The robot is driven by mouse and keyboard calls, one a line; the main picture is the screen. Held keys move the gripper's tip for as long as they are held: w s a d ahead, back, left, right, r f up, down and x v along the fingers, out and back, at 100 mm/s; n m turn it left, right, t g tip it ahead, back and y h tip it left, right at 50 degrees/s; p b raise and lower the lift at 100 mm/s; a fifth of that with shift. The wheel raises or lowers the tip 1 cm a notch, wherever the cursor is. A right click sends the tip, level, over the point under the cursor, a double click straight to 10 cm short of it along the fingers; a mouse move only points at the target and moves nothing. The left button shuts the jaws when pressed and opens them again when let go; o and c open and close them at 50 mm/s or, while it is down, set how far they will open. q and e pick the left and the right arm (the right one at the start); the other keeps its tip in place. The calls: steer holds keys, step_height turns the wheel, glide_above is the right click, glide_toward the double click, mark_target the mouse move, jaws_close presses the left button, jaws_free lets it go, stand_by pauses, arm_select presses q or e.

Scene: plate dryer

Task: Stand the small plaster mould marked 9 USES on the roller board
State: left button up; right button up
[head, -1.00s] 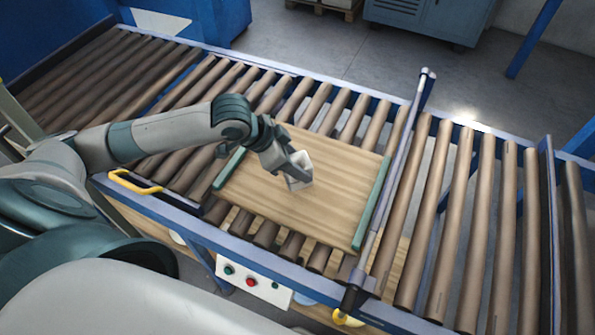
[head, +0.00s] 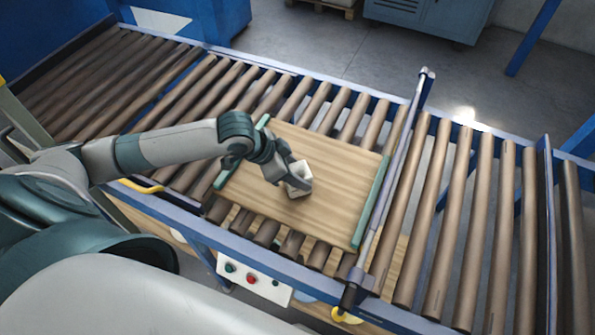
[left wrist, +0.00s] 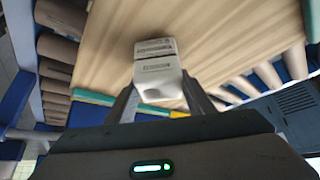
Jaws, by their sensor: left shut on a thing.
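The small white plaster mould (head: 302,174) is in my left gripper (head: 297,184), over the middle of the wooden roller board (head: 335,175). In the left wrist view the mould (left wrist: 158,72) sits between the two fingers, with dark printed lines on it too small to read. My left gripper (left wrist: 160,92) is shut on it. I cannot tell whether the mould touches the board or hangs just above it. The board has green strips along its two ends and lies on the rollers. My right gripper is not in view.
A roller conveyor (head: 450,220) runs across the view. A grey bar (head: 395,180) crosses it just right of the board. A control box with buttons (head: 252,280) is on the near side. The board around the mould is bare.

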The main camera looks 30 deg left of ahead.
arm_select(q)
steer(key=o, duration=1.3)
steer(key=shift+f, duration=0.1)
steer(key=shift+r, duration=0.2)
steer(key=b+v, duration=0.2)
steer(key=v, duration=1)
